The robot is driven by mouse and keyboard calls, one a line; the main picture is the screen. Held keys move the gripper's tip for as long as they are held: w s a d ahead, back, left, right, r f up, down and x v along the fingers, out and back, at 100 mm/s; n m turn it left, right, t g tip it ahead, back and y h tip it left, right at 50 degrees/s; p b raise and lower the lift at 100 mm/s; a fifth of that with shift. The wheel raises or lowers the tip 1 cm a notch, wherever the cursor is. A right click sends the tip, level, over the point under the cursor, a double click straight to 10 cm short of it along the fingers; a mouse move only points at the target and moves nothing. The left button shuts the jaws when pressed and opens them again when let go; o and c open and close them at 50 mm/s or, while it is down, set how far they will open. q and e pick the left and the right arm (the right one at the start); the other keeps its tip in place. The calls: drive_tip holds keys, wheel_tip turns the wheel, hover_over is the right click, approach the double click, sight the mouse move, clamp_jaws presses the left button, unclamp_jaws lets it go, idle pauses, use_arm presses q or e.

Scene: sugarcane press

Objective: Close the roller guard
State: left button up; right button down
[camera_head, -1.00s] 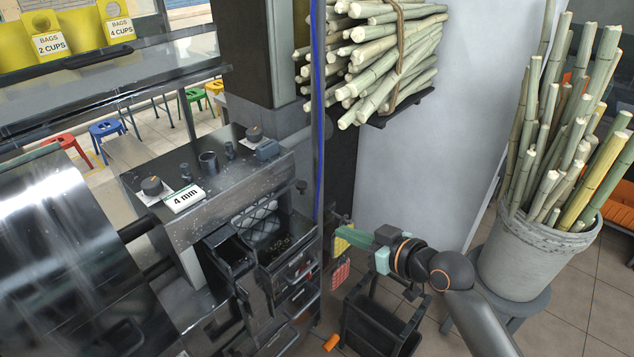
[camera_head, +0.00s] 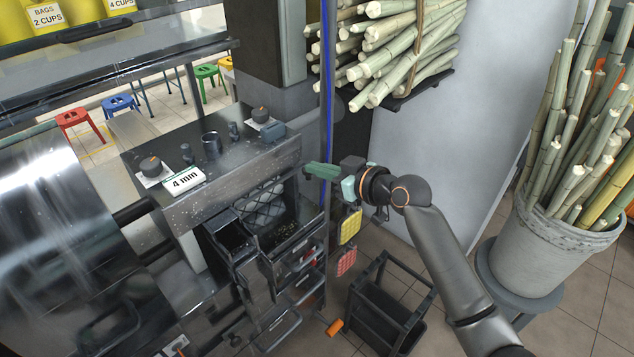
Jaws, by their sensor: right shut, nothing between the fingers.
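The dark metal sugarcane press (camera_head: 230,190) stands left of centre, with a "4 mm" label on its top. Its front has an opening with a diamond-pattern mesh (camera_head: 262,198) inside. Dark framed parts (camera_head: 232,238) jut out below and in front of the opening. Which of these is the roller guard I cannot tell for sure. My right gripper (camera_head: 308,172), with green fingers, is shut and empty. It is at the press's right front corner, at about the height of the opening's upper edge. Contact with the press cannot be told. My left gripper is out of view.
A shiny metal drum (camera_head: 60,240) is at the left. A shelf (camera_head: 405,98) of bundled cane is above, behind my right arm. A grey bucket (camera_head: 555,255) of cane stands on a stool at the right. A black open-frame cart (camera_head: 385,310) is on the floor below my arm.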

sight(317, 191)
drive_tip(key=shift+w+a+f, duration=0.1)
drive_tip(key=shift+f, duration=0.95)
drive_tip(key=shift+w+a+f, duration=0.1)
drive_tip(key=shift+f, duration=0.95)
